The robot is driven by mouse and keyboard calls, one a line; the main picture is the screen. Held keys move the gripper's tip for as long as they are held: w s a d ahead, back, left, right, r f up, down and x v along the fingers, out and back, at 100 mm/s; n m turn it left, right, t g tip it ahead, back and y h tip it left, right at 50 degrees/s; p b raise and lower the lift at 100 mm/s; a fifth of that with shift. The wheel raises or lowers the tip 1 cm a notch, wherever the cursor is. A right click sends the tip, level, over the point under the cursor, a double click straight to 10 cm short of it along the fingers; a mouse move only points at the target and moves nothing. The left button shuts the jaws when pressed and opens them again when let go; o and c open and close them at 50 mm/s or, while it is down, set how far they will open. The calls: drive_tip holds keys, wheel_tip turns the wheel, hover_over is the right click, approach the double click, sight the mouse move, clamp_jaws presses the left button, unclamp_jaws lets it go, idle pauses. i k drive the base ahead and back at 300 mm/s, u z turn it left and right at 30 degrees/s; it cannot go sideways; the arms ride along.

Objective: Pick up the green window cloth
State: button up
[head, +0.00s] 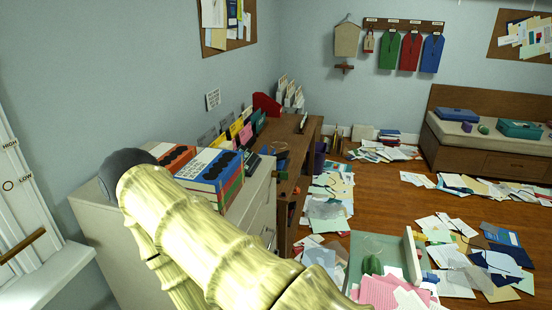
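A green cloth-like piece (389,50) hangs flat from a labelled wooden peg rack (404,24) on the far wall. It hangs between a small red tag and a red piece of the same shape. I cannot tell from here whether it has a window. My pale yellow, ridged arm crosses the lower left foreground, far from the rack. My gripper cannot be made out in this view.
Red (410,51) and blue (432,53) pieces hang beside the green one. A wooden bench (490,158) stands below at right. Paper piles (490,262) cover much of the floor, with bare wood between. A cabinet (105,225) and desk (300,150) line the left wall.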

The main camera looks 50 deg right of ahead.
sight(371, 264)
drive_tip(key=z, duration=2.5)
drive_tip(key=k, duration=0.5)
drive_tip(key=u, duration=1.05)
drive_tip(key=i, duration=0.7)
drive_tip(key=z, duration=0.8)
